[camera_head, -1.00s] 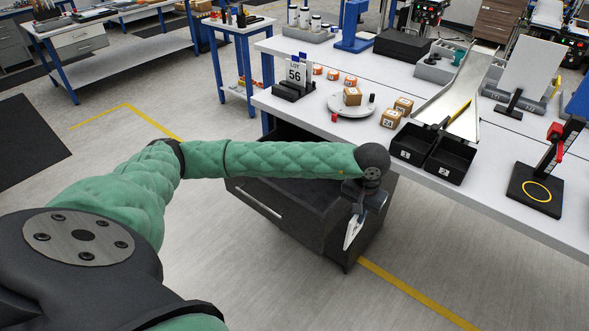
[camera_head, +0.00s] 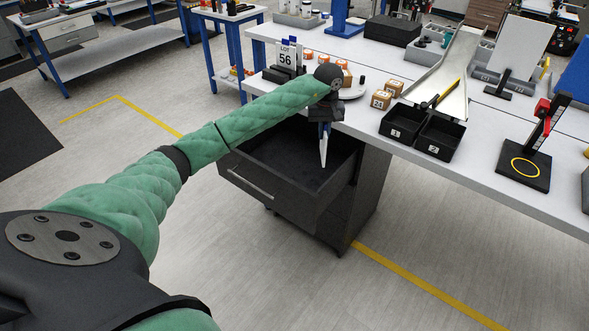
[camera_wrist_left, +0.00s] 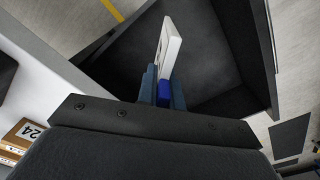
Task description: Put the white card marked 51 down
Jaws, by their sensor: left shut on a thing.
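My left gripper (camera_head: 325,127) is shut on the white card, which hangs edge-on below it in the head view (camera_head: 323,152). In the left wrist view the fingers (camera_wrist_left: 163,92) close on a blue piece (camera_wrist_left: 164,97) at the card's end, and the white card (camera_wrist_left: 169,48) sticks out beyond them. Its number cannot be read. The card is over the open dark drawer (camera_head: 249,180) under the bench edge. My right gripper is not in view.
A stand with a LOT 56 card (camera_head: 286,60) is on the white bench (camera_head: 375,133) behind my arm. Boxes (camera_head: 381,100), two black bins (camera_head: 404,122) and a black stand with a yellow ring (camera_head: 524,168) are to the right. The drawer floor looks empty.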

